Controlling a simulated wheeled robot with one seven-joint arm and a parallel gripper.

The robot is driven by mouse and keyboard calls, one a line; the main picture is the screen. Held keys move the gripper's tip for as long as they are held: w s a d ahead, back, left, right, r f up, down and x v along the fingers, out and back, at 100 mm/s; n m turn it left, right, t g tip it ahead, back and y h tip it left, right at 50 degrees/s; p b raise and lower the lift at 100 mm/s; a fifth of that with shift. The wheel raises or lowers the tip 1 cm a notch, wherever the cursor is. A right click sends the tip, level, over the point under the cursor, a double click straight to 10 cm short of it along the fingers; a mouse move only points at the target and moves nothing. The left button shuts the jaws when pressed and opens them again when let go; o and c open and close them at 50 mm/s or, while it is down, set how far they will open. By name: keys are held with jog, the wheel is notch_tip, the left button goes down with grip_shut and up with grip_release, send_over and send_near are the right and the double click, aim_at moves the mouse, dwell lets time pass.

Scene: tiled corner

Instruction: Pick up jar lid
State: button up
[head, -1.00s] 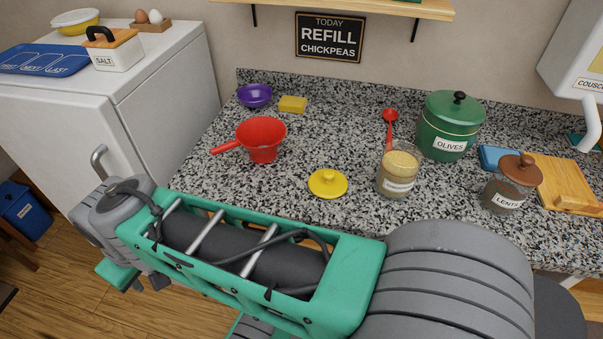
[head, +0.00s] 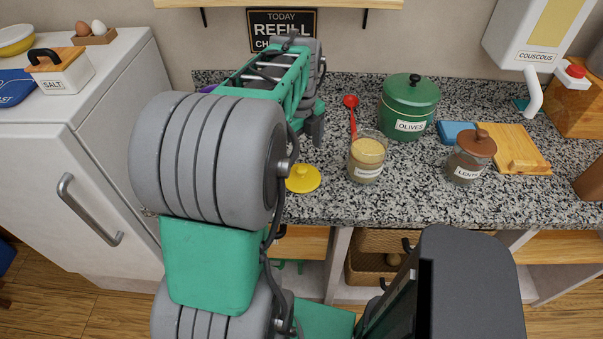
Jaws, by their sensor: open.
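The yellow jar lid (head: 303,180), round with a knob on top, lies flat on the speckled counter (head: 330,208) near its front edge. My arm's forearm hides a little of its left side. An open glass jar (head: 367,160) with pale tan contents stands just right of the lid; its label is too small to read. My gripper (head: 316,130) shows partly at the far end of my arm, with dark fingers pointing down. It is open, above the counter and behind the lid in the picture, apart from it.
A white appliance (head: 70,150) is at left. My arm hides the counter's left part.

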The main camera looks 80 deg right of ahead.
aim_at(302, 168)
jog(key=shift+m, duration=0.4)
notch_tip(302, 168, down, 8)
jog(key=shift+s+r+p, duration=0.1)
jog(key=shift+s+p, duration=0.05)
jog(key=shift+p, duration=0.6)
jog(key=shift+c, duration=0.6)
jog(key=c, duration=0.9)
